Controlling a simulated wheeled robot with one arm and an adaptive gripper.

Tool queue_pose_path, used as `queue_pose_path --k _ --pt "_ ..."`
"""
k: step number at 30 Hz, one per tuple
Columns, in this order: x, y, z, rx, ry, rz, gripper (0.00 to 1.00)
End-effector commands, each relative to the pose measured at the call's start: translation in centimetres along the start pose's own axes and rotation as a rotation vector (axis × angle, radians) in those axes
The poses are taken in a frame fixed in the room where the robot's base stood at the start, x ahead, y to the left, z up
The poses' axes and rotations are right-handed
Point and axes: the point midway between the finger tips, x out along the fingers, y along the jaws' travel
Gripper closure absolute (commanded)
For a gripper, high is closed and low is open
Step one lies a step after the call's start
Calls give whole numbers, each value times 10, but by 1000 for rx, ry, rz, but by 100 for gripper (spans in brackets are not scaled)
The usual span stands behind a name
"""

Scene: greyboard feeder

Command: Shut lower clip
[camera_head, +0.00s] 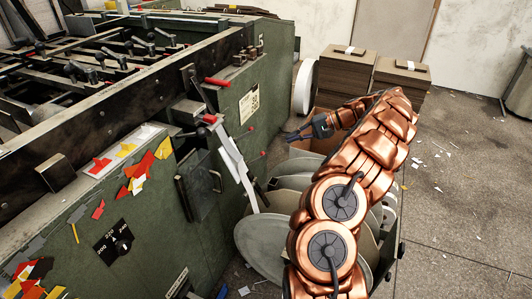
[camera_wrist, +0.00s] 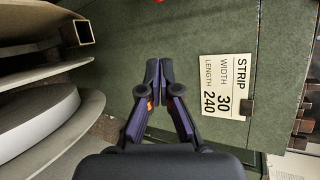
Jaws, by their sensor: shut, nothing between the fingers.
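I cannot surely pick out the lower clip in either view. A small dark clip-like piece (camera_wrist: 247,108) sits at the edge of the white card (camera_wrist: 224,85) in the wrist view; whether it is the lower clip I cannot tell. The card, marked STRIP WIDTH 30 LENGTH 240, also shows on the green machine side in the head view (camera_head: 249,103). My gripper (camera_wrist: 159,72) is shut and empty, its tips together in front of the green panel, left of the card. In the head view my gripper (camera_head: 287,136) points left toward the machine, apart from it.
The green machine (camera_head: 225,150) fills the left, with red-tipped levers (camera_head: 217,82) on its side. Large grey discs (camera_head: 265,240) stand below my arm. Stacks of brown board (camera_head: 345,80) stand behind. The floor at right is mostly clear, with paper scraps.

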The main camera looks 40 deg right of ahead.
Motion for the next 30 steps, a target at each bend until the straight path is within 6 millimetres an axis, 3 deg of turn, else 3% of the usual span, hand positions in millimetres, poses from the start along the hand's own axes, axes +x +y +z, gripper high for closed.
queue_pose_path --k 8,14,30 --pt "-3 1 0 2 4 -1 100" --pt "7 0 1 2 -2 -2 100" --pt "96 0 2 0 -5 1 100"
